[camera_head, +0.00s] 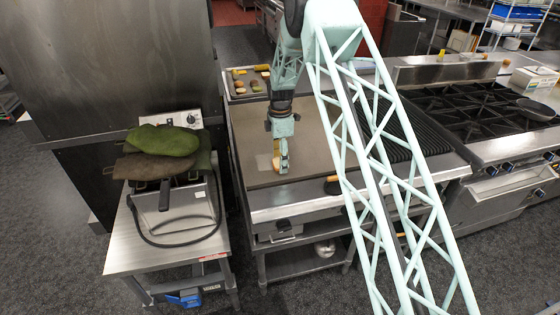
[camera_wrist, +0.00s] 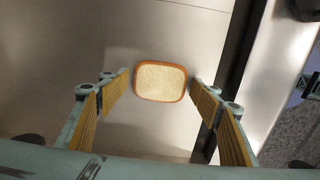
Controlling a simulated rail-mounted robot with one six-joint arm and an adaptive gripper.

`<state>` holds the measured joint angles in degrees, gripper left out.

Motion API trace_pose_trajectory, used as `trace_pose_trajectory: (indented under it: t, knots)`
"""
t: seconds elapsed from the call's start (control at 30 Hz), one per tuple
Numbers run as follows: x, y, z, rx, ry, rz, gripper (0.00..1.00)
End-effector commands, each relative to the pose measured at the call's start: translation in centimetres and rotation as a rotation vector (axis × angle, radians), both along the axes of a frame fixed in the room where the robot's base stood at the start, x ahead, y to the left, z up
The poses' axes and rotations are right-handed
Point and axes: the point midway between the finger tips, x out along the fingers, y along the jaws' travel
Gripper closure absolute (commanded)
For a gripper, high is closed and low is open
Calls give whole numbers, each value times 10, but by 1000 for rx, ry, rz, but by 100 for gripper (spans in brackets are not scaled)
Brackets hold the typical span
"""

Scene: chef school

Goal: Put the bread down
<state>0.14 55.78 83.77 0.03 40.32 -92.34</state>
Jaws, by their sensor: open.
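The bread (camera_wrist: 160,82) is a pale slice with a brown crust, lying flat on the steel griddle top (camera_wrist: 140,40) in the wrist view. My gripper (camera_wrist: 160,90) is open, with its yellow-padded fingers on the left and right of the slice and small gaps on both sides. In the head view my gripper (camera_head: 280,165) is low over the griddle (camera_head: 315,145), near its left part. A small tan edge of the bread (camera_head: 275,161) shows beside the fingers there; the rest is hidden by them.
A tray (camera_head: 250,82) with several food pieces sits behind the griddle. Green and brown oven mitts (camera_head: 160,141) lie on the fryer at left. A black grate (camera_head: 400,130) and a burner stove (camera_head: 480,105) stand at right.

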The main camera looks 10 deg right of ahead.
Motion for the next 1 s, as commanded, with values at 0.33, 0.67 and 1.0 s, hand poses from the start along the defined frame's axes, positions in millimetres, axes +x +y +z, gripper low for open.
trace_pose_trajectory:
  t: [0.33,0.67,1.0]
  knots:
    - [1,0,18,0,-3,0,42]
    - [1,0,61,0,-2,0,42]
    - [0,0,107,0,-1,0,42]
